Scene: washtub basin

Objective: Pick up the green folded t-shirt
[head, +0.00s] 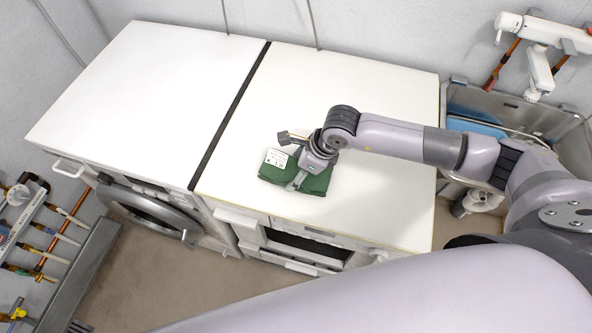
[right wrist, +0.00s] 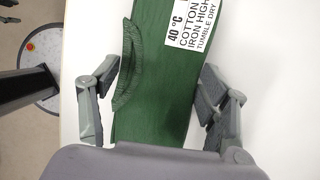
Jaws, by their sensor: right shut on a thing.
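The green folded t-shirt (head: 317,184) lies on the white top of the right-hand appliance, near its front left part. A white care label with black print is on it. In the right wrist view the t-shirt (right wrist: 160,60) runs between the two fingers, with its collar toward the left finger. My right gripper (head: 297,180) is over the t-shirt, pointing down, with one finger on each side, shut on it. The t-shirt appears to rest on the surface still. My left gripper is not in view.
A second white appliance (head: 140,95) with a round door stands to the left, past a dark gap. A sink basin (head: 480,100) with a blue thing in it and a wall tap (head: 540,65) are at the right. The white tops are otherwise clear.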

